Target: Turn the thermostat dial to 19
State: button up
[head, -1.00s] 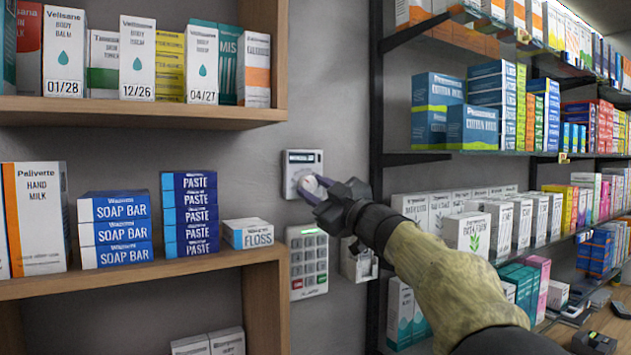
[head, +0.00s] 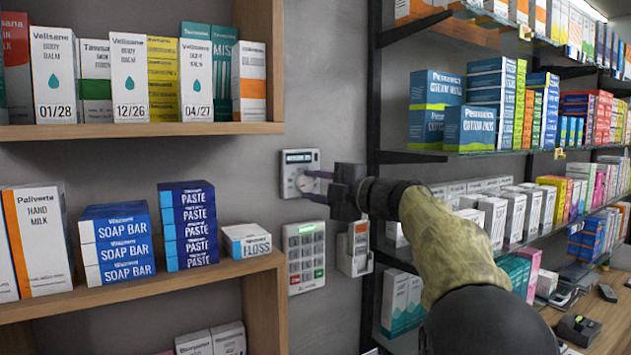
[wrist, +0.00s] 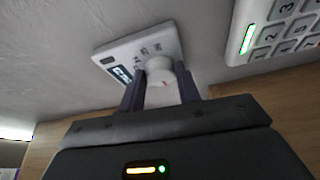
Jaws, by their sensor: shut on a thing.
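The thermostat (head: 300,160) is a white wall plate with a small dark display at its top and a round white dial (head: 304,183) below it. It also shows in the wrist view (wrist: 125,52), with the dial (wrist: 160,70) at its near side. My gripper (head: 312,186) reaches in from the right, its two dark fingers on either side of the dial. In the wrist view my gripper (wrist: 162,85) is shut on the dial. The display digits and the dial's setting are too small to read. The fingers hide part of the dial.
An alarm keypad (head: 304,257) is on the wall just below the thermostat, with a small white holder (head: 354,250) to its right. A wooden shelf (head: 150,130) with boxes stands left. A black-framed shelf (head: 374,120) stands close right. Bare wall lies above.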

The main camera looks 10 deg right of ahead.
jog(key=shift+n, duration=0.6)
jog(key=o, duration=1)
jog(key=b+v, duration=0.2)
jog(key=v, duration=0.6)
jog(key=b+v, duration=0.2)
jog(key=v, duration=0.7)
jog(key=shift+s+d+r, duration=0.15)
jog(key=shift+r, duration=0.15)
